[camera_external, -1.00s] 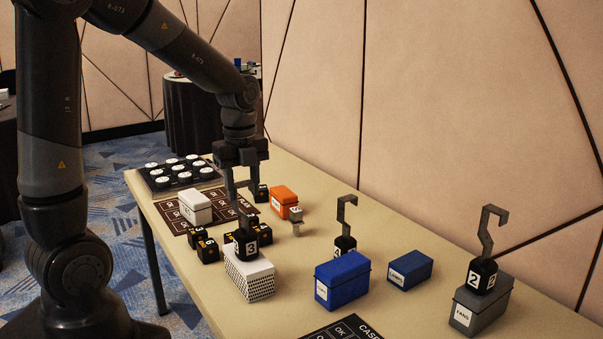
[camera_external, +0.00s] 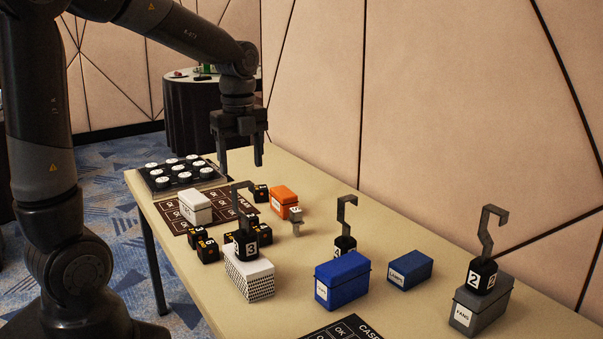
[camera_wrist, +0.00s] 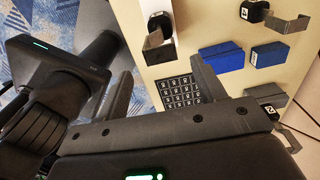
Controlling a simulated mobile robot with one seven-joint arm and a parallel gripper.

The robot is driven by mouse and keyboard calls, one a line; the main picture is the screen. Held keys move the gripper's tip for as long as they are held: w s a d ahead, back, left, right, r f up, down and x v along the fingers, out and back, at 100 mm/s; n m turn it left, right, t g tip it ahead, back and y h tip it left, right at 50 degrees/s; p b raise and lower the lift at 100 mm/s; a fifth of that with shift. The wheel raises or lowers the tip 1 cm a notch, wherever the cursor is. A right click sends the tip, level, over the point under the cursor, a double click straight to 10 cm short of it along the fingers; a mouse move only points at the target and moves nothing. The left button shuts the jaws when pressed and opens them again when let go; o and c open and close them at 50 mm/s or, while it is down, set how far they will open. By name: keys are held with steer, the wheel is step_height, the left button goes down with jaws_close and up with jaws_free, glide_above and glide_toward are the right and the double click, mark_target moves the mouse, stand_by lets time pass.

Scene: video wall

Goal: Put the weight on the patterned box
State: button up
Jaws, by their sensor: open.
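A black block-shaped weight (camera_external: 253,237) marked 3, with a tall grey hook, stands upright on top of the white box with a black dotted pattern (camera_external: 249,280). My gripper (camera_external: 240,168) is open and empty. It is above the weight's hook in the external view, with clear space between its fingers. In the wrist view the gripper's fingers (camera_wrist: 160,78) are spread apart with nothing between them. A hooked weight (camera_wrist: 158,20) shows at the top of that view; what it stands on is hard to make out.
Another hooked weight (camera_external: 344,243) stands behind a blue box (camera_external: 342,283). A weight marked 2 (camera_external: 482,276) stands on a grey box (camera_external: 480,309). Small dark cubes (camera_external: 207,250), a white box (camera_external: 195,207) and an orange box (camera_external: 284,200) lie close by.

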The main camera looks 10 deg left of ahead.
step_height(320, 180, up, 5)
steer(key=s+a+n+t, duration=0.2)
steer(key=s+a+n, duration=0.3)
steer(key=a+n, duration=0.4)
steer(key=s+a+n+t, duration=0.3)
steer(key=s+a+n, duration=0.3)
steer(key=n, duration=1.2)
steer(key=a, duration=0.3)
steer(key=shift+r+t, duration=0.2)
steer(key=shift+t, duration=0.1)
steer(key=shift+o, duration=0.6)
